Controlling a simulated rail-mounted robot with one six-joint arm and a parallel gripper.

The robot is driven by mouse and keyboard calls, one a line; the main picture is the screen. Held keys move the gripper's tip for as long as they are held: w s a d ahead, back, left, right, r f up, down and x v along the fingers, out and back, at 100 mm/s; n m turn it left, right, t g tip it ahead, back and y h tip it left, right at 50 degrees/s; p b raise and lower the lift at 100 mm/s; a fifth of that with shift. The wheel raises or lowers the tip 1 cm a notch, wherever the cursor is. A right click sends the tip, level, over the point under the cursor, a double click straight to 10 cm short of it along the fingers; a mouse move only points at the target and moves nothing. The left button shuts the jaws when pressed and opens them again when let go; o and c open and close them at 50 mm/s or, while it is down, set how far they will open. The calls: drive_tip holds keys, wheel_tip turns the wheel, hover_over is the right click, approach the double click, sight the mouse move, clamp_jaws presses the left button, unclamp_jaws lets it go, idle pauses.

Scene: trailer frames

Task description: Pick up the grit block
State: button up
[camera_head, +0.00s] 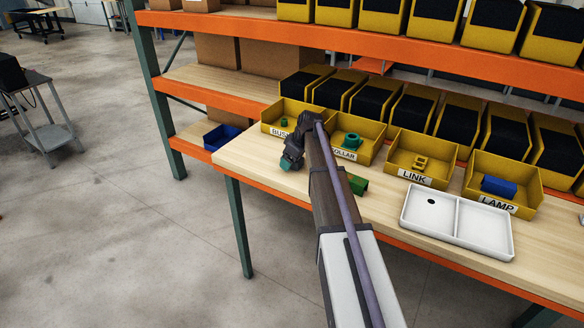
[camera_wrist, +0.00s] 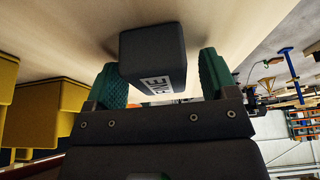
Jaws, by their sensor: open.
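The grit block is a dark grey block (camera_wrist: 152,55) with white lettering that reads "FINE". In the wrist view it lies on the pale wooden table top, between and just beyond my gripper's two green fingers. My gripper (camera_wrist: 160,80) is open around it. The left finger looks close to the block, and a small gap shows by the right finger. I cannot tell whether either touches. In the head view my gripper (camera_head: 290,163) is low over the table's left part, in front of the left-hand bins. The block cannot be told apart from the gripper there.
A white two-part tray (camera_head: 459,222) is at the front right. An orange shelf beam (camera_head: 340,38) runs above.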

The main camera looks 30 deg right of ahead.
drive_tip(key=shift+r, duration=0.1)
drive_tip(key=c, duration=1.1)
